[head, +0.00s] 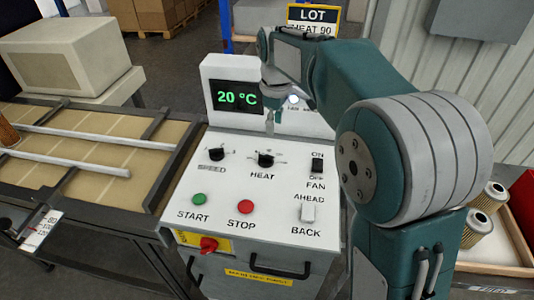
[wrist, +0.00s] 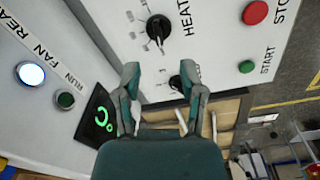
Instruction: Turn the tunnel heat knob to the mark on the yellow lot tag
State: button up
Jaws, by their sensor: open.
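The black HEAT knob (head: 265,159) sits in the middle of the white control panel, with scale marks around it. In the wrist view the same knob (wrist: 158,28) lies beyond my fingertips. The green display (head: 236,97) reads 20 °C. My gripper (head: 269,118) is above the panel in front of the display, apart from the knob. In the wrist view my gripper (wrist: 160,77) is open and empty, with the SPEED knob (wrist: 179,82) partly showing near its right finger.
The panel also has a SPEED knob, a green START button (head: 199,199), a red STOP button (head: 245,207), a FAN switch (head: 317,165) and an AHEAD/BACK switch (head: 308,212). A conveyor (head: 90,203) runs at left. Filter cartridges (head: 488,197) lie at right.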

aim_at(267, 155)
jog(key=shift+n, duration=0.6)
jog(key=f, duration=0.4)
jog(key=w+a+f, duration=0.1)
jog(key=f, duration=0.3)
jog(key=w+f, duration=0.1)
jog(key=f, duration=0.3)
jog(key=shift+a+f, duration=0.3)
jog(key=shift+a, duration=0.05)
grip_shut()
